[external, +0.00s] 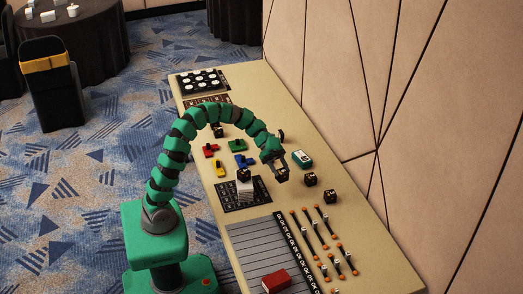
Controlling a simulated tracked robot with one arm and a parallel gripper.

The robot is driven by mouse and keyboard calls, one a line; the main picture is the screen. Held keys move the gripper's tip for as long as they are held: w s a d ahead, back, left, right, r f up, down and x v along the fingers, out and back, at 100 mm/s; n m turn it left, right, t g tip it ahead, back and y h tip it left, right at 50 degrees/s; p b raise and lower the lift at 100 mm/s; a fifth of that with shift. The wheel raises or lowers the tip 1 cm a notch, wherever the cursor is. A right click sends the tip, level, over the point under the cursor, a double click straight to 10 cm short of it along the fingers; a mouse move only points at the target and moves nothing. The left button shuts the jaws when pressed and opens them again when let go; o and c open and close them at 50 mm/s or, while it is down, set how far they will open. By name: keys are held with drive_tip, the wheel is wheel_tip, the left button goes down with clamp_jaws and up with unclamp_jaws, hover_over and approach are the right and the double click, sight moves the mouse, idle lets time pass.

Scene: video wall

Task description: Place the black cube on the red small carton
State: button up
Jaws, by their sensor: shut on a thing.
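My gripper (282,174) is over the middle of the table and is shut on a small dark cube, which looks like a black cube; the fingers hide part of it. The red small carton (276,281) lies at the near end of the table, on the striped panel, well below and left of my gripper in the picture. Its top looks bare. Other black cubes with light marks stand to the right of my gripper, one nearer (310,179) and one farther right (330,196).
A green-and-white box (302,159) stands near the wall. Several orange-tipped rods (322,235) lie right of the striped panel (262,250).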

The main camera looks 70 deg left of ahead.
drive_tip(key=s+d+f, duration=0.1)
drive_tip(key=s+d, duration=0.3)
drive_tip(key=d, duration=0.3)
drive_tip(key=s+d+f+p, duration=0.1)
drive_tip(key=s+d, duration=0.3)
drive_tip(key=d, duration=0.4)
drive_tip(key=s+d, duration=0.4)
drive_tip(key=d, duration=0.3)
drive_tip(key=s+d+r+m+g, duration=0.2)
drive_tip(key=s+d+r+g, duration=0.15)
drive_tip(key=s+d, duration=1.25)
drive_tip(key=p, duration=0.1)
hover_over(275, 275)
drive_tip(key=shift+f+t, duration=0.45)
drive_tip(key=shift+f, duration=0.35)
drive_tip(key=shift+d+f, duration=0.15)
drive_tip(key=shift+f, duration=1.65)
drive_tip(key=shift+b, duration=0.35)
drive_tip(key=o, duration=1)
